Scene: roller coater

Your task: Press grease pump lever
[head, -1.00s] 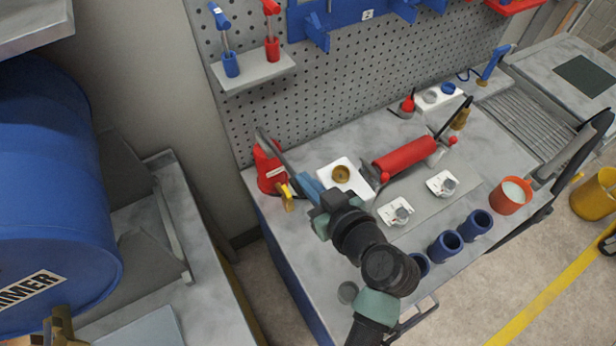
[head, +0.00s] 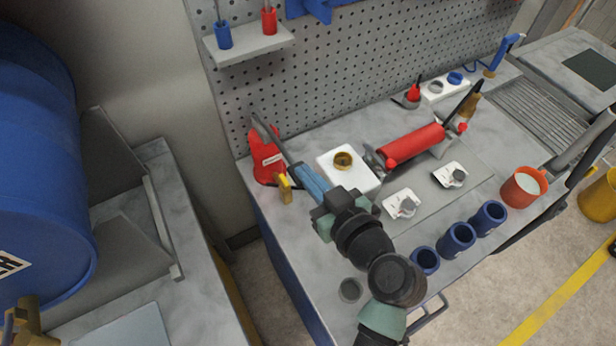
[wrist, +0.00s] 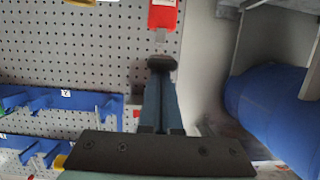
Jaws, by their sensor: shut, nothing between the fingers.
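The grease pump (head: 267,165) is a red body with a white label and a brass-coloured spout, standing upright at the bench's far left corner. Its dark grey lever (head: 268,137) slopes from the pump's top down toward my gripper (head: 295,169). My gripper's blue fingers are shut and empty, their tips at the lever's lower end. In the wrist view, the closed fingers (wrist: 160,75) point at a dark rounded end that overlaps their tips; I cannot tell whether they touch. The red labelled pump body (wrist: 163,14) shows beyond, cut by the top edge.
A white block with a brass cup (head: 343,160) stands right of the fingers, close by. A red roller (head: 411,146), small white-based parts and blue cups (head: 456,238) fill the bench further right.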

